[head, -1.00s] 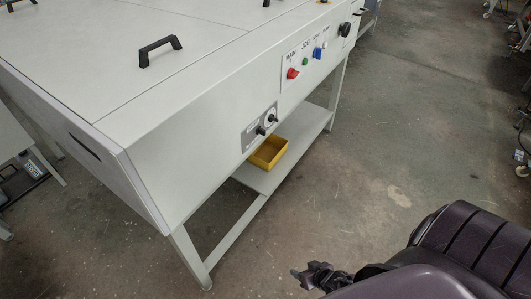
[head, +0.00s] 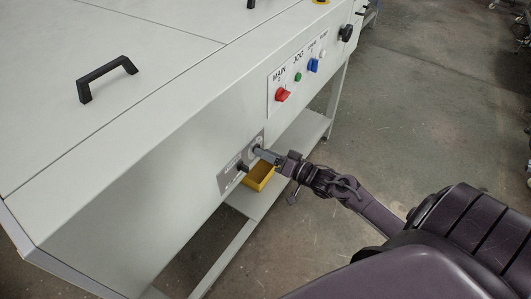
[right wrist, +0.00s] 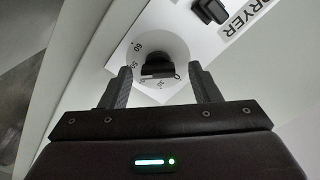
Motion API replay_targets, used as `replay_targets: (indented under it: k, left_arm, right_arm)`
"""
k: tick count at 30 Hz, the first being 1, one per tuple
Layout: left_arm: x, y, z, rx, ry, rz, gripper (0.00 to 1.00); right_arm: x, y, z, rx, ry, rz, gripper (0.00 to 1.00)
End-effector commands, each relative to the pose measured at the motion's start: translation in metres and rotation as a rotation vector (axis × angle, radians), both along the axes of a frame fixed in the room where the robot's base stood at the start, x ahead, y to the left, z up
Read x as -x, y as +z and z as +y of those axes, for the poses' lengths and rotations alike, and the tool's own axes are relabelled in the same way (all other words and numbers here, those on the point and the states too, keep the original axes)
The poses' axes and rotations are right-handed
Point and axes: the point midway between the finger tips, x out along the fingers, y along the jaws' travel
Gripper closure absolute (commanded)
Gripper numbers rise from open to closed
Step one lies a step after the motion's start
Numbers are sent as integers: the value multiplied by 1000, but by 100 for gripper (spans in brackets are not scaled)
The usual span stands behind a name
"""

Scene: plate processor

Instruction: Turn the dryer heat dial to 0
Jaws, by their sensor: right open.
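The dryer panel (head: 229,179) sits on the machine's front face. My right gripper (right wrist: 160,69) is open, one finger on each side of the knob, with gaps showing. In the head view my right gripper (head: 257,151) is at the panel's upper knob and partly hides it. My left gripper is not in view.
A second black dryer control (right wrist: 210,10) lies beside the DRYER label; it shows as the lower knob (head: 243,166) in the head view. A yellow bin (head: 259,179) is on the shelf below. A red switch (head: 282,94) and other controls are farther along the face.

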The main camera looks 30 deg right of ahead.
Motion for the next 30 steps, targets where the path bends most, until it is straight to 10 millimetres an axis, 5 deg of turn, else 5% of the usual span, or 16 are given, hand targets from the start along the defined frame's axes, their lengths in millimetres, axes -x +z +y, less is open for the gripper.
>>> replay_targets:
  k: [11,21,30]
  left_arm:
    - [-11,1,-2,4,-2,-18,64]
    - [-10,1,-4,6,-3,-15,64]
    - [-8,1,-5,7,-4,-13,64]
  right_arm:
    - [-8,0,3,1,-1,0,44]
    - [-8,0,3,1,-1,1,87]
    - [-8,0,3,32,-1,-11,88]
